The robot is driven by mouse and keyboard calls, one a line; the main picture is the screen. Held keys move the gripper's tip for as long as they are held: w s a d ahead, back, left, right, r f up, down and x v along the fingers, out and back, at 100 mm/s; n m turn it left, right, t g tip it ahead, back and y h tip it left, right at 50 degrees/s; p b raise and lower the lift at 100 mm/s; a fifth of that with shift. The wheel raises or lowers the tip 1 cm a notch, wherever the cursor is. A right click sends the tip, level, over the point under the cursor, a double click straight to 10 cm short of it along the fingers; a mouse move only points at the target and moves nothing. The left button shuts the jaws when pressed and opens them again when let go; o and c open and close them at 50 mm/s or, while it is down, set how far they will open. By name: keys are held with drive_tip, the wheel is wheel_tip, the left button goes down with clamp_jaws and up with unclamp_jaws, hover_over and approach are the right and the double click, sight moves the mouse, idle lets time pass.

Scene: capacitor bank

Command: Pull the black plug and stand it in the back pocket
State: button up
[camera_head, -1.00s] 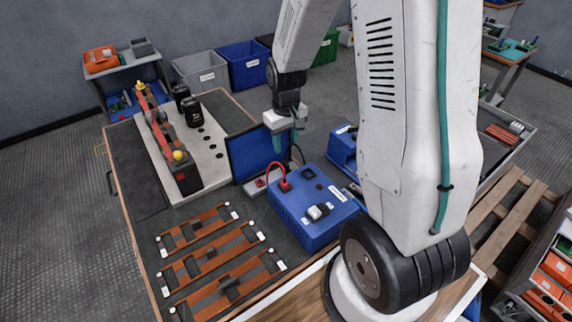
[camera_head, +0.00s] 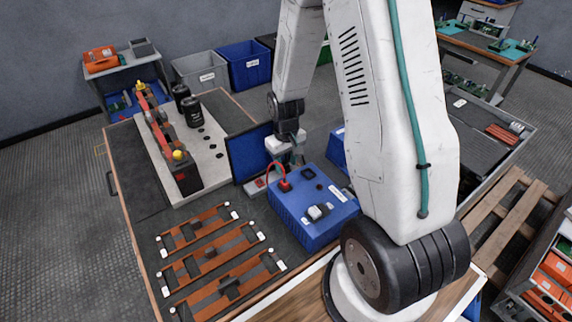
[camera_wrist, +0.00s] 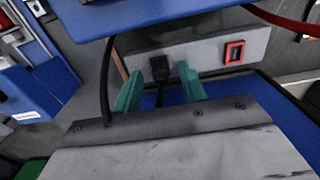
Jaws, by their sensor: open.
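My gripper (camera_head: 285,150) is low behind the blue box, by the upright blue panel (camera_head: 249,155). In the wrist view my gripper (camera_wrist: 161,92) has its two teal fingers apart. The black plug (camera_wrist: 159,66) sits at the grey socket strip (camera_wrist: 205,52), in line with the gap between the fingertips. A black cable hangs below it. I cannot tell whether the fingers touch it. The plug is hidden in the head view, where the strip (camera_head: 254,186) partly shows. I cannot make out which place is the back pocket.
A red switch (camera_wrist: 234,52) is on the strip. The blue box (camera_head: 312,218) carries a red cable (camera_head: 272,170) close to my gripper. Another black cable (camera_wrist: 106,75) hangs left of the fingers. Slatted orange parts (camera_head: 215,258) lie at the bench front.

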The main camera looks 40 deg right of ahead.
sight(286, 159)
idle(0.8)
clamp_jaws()
drive_tip(key=shift+r, duration=3)
